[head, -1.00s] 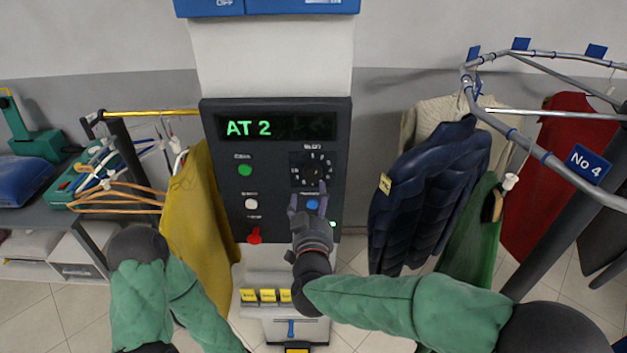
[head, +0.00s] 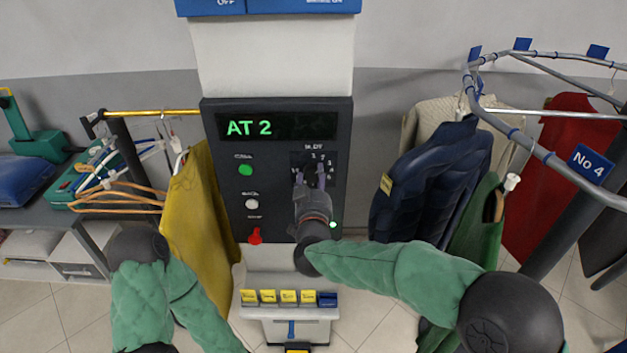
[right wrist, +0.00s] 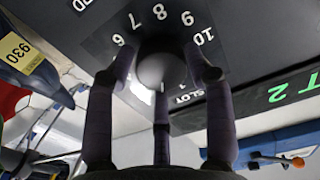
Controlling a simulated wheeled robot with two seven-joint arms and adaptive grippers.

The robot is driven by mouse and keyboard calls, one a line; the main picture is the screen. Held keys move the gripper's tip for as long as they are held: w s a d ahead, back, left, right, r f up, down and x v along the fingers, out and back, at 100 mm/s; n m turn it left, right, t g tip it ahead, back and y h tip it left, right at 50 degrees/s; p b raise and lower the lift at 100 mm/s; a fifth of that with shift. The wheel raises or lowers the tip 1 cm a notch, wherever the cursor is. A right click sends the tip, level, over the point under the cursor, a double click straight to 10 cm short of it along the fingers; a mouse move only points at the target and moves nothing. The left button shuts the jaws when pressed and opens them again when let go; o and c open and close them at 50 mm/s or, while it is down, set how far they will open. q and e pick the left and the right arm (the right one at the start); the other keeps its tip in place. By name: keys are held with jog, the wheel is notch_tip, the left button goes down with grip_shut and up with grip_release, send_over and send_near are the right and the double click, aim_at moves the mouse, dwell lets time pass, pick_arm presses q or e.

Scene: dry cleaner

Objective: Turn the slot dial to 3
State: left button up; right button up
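The slot dial (head: 312,171) is a dark round knob on the black control panel (head: 225,190), with white numbers around it, partly hidden by my gripper. In the right wrist view the knob (right wrist: 161,68) sits between my fingers, with 6 to 10 and the word SLOT readable. My right gripper (head: 312,180) is open around the knob, with fingers on both sides and one below. Small gaps seem to show beside the knob; contact is unclear. The green display (head: 249,128) reads AT 2. My left arm shows at lower left, but its gripper is out of view.
Left of the dial are a green button (head: 245,170), a white button (head: 251,204) and a red control (head: 255,236). A yellow garment (head: 200,215) hangs close on the left. A navy jacket (head: 425,185) and a curved rail (head: 540,150) stand on the right.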

jog(key=c, duration=0.4)
jog(key=shift+f, duration=0.1)
jog(key=shift+f, duration=0.1)
jog(key=shift+b, duration=0.3)
